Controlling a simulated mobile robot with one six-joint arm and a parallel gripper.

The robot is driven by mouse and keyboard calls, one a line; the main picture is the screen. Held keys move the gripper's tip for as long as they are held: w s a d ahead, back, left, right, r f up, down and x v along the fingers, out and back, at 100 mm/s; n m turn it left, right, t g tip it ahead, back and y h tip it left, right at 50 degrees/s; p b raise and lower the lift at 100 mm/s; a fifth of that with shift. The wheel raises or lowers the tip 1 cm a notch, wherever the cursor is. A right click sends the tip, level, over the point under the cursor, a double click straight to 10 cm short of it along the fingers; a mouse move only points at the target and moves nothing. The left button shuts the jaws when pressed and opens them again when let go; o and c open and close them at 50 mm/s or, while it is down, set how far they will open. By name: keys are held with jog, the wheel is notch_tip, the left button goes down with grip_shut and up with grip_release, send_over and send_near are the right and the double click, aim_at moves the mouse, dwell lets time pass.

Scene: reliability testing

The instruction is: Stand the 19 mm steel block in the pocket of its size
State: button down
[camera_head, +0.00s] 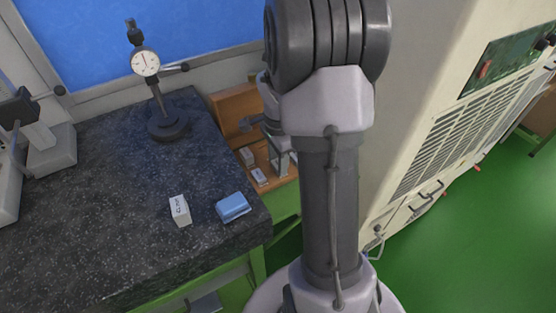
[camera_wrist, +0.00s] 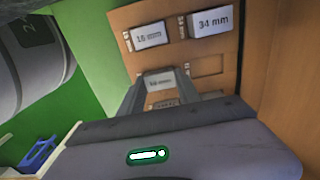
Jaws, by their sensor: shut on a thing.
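My gripper (camera_wrist: 161,79) is shut on a grey steel block (camera_wrist: 160,84), with a finger on each side of it. The label on the block is blurred, so I cannot read its size for certain. It is over the lower part of the wooden case (camera_wrist: 262,62); I cannot tell whether its lower end is inside a pocket. A small label, partly hidden, shows just below the block. An empty pocket (camera_wrist: 207,65) lies to the right of the held block. In the head view my gripper (camera_head: 279,152) is at the case (camera_head: 236,104), partly hidden by my arm.
Two labelled blocks sit in the case, a smaller one (camera_wrist: 149,36) and a 34 mm one (camera_wrist: 210,22). A dial gauge stand (camera_head: 168,125) stands behind.

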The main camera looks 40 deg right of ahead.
jog(key=shift+f, duration=0.15)
jog(key=c, duration=0.8)
grip_release()
jog(key=shift+o, duration=0.2)
